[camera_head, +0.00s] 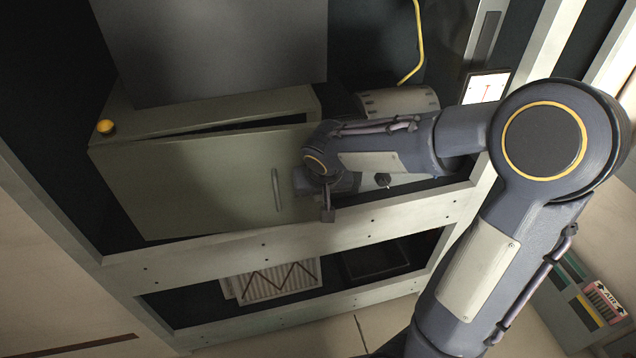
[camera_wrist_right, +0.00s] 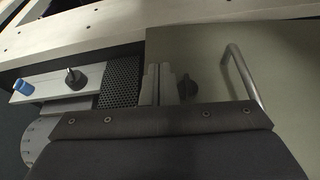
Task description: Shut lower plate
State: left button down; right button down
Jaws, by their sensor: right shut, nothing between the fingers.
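The lower plate is a grey-green panel (camera_head: 190,185) with an upright bar handle (camera_head: 276,190) near its right edge. A dark wedge-shaped gap shows along its top edge, so it stands slightly ajar. In the right wrist view the plate (camera_wrist_right: 215,50) fills the right side, with its handle (camera_wrist_right: 243,75) and a black knob (camera_wrist_right: 188,86). My right gripper (camera_head: 327,213) is shut and empty at the plate's right edge, just right of the handle. In the right wrist view its closed fingers (camera_wrist_right: 158,85) are left of the knob; contact cannot be told. My left gripper is not in view.
The plate's box sits in a pale rack frame (camera_head: 350,218). A yellow button (camera_head: 105,127) is at its upper left corner. A flat grey panel (camera_head: 220,45) stands above. A ribbed cylinder (camera_head: 398,101) and yellow cable (camera_head: 417,45) lie to the right, behind my arm.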

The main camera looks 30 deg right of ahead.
jog(key=shift+w+d, duration=0.25)
jog(key=shift+w, duration=0.35)
jog(key=shift+w+d, duration=0.2)
jog(key=shift+w, duration=0.35)
jog(key=shift+n, duration=0.7)
jog(key=w+p, duration=0.1)
jog(key=w+d+p, duration=0.1)
jog(key=w, duration=0.1)
jog(key=w+d+p, duration=0.1)
jog(key=w, duration=0.1)
jog(key=shift+w+r, duration=0.2)
jog(key=shift+r, duration=0.1)
